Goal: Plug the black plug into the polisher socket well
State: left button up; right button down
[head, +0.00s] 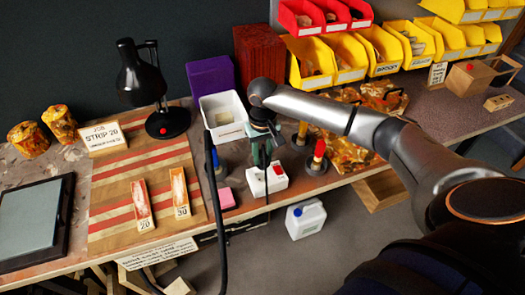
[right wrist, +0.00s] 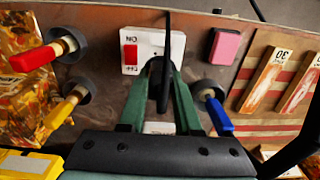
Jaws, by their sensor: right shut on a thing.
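A white socket box (head: 279,180) with a red switch stands near the front edge of the bench. It also shows in the right wrist view (right wrist: 133,43), with the red switch on its left side. My right gripper (head: 262,153) is above the box, pointing down. In the right wrist view, its green fingers (right wrist: 160,100) are shut on the black plug (right wrist: 155,72), whose black cable rises in front of the box. The plug overlaps the box's edge and hides the well; I cannot tell whether they touch. My left gripper is not in view.
A pink block (right wrist: 226,46) lies beside the box. Brushes with a blue handle (right wrist: 218,115), red handle (right wrist: 33,58) and yellow handle (right wrist: 58,113) stand around it in dark holders. A black cable (head: 215,200) hangs over the bench's front edge. A white bin (head: 222,108) stands behind.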

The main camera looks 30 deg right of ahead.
aim_at(263, 163)
jog(key=shift+f+b, duration=0.45)
jog(key=shift+f, duration=1.35)
jog(key=shift+p, duration=0.65)
jog(key=shift+f+b, duration=0.35)
jog(key=shift+f, duration=1.05)
dwell(0.6)
jog(key=c, duration=0.5)
grip_release()
notch_tip(263, 163, up, 12)
jog(key=shift+r, duration=0.2)
